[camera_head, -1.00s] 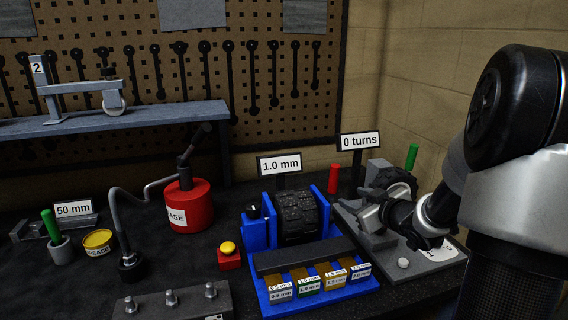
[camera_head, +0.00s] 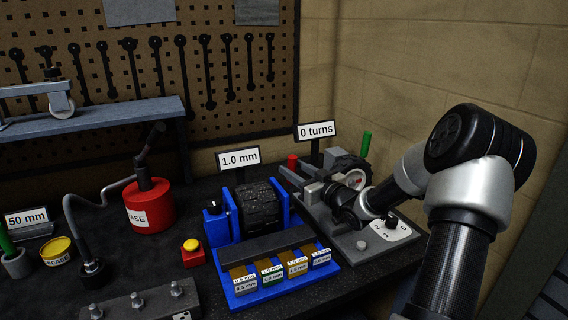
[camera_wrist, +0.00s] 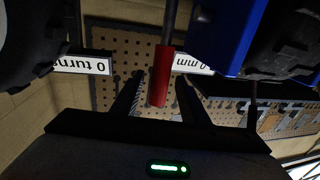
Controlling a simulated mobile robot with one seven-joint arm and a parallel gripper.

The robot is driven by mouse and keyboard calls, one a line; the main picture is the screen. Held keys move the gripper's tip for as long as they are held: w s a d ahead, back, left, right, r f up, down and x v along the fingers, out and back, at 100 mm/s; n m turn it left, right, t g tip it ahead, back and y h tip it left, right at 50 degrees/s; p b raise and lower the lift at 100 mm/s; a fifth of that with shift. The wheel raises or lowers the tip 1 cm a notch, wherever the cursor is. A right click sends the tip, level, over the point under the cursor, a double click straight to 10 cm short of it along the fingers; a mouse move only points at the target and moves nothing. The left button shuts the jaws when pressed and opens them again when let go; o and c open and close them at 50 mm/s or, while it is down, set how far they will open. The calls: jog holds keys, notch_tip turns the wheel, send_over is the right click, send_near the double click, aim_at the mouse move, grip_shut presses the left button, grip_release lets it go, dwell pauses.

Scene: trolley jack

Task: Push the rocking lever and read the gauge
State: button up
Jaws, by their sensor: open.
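A short red-handled lever (camera_head: 292,162) stands behind the right end of the blue wheel stand (camera_head: 228,222). The red handle also shows in the wrist view (camera_wrist: 160,80), on a dark rod, between my fingers. My gripper (camera_wrist: 160,76) is open around it; contact cannot be told. In the head view my gripper (camera_head: 322,190) is over the grey plate, partly merging with the dark parts there. A sign reading 1.0 mm (camera_head: 238,158) stands behind the black tyre (camera_head: 260,205). A sign reading 0 turns (camera_head: 316,131) stands behind the grey plate.
A yellow button (camera_head: 191,245) and a red canister (camera_head: 150,207) are on the left. A wall closes the right back.

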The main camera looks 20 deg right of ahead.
jog(key=x, duration=0.6)
jog(key=shift+s, duration=0.1)
grip_shut()
jog(key=shift+s+f, duration=0.1)
